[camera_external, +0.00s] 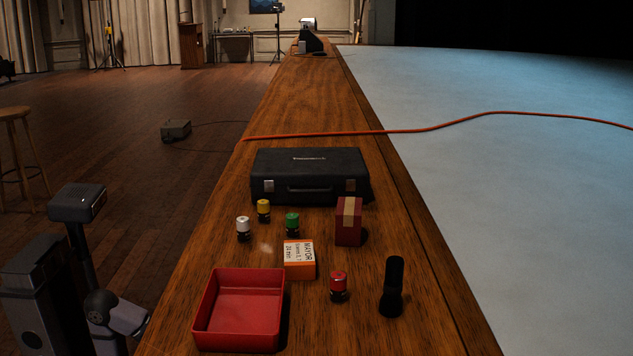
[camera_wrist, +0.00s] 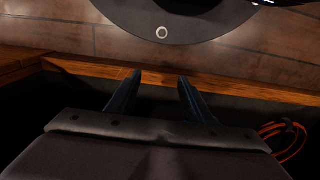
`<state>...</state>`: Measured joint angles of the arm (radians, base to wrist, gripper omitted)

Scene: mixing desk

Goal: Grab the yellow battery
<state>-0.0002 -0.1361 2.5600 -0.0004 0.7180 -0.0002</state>
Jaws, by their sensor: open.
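The yellow battery (camera_external: 263,210) stands upright on the wooden desk, just in front of the black case, with a yellow top and dark lower part. A white-topped battery (camera_external: 243,229) and a green-topped battery (camera_external: 292,224) stand close to it, and a red one (camera_external: 338,286) stands nearer. My gripper (camera_wrist: 158,76) shows two dark fingers apart with nothing between them in the wrist view. No battery shows in that view. In the external view my arm is at the lower left beside the desk, and its fingers cannot be made out.
A red tray (camera_external: 200,318) sits at the desk's near left. An orange-and-white box (camera_external: 299,270), a dark red box (camera_external: 348,222), a black upright object (camera_external: 392,287) and the black case (camera_external: 310,181) surround the batteries. An orange cable (camera_external: 430,128) crosses farther back.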

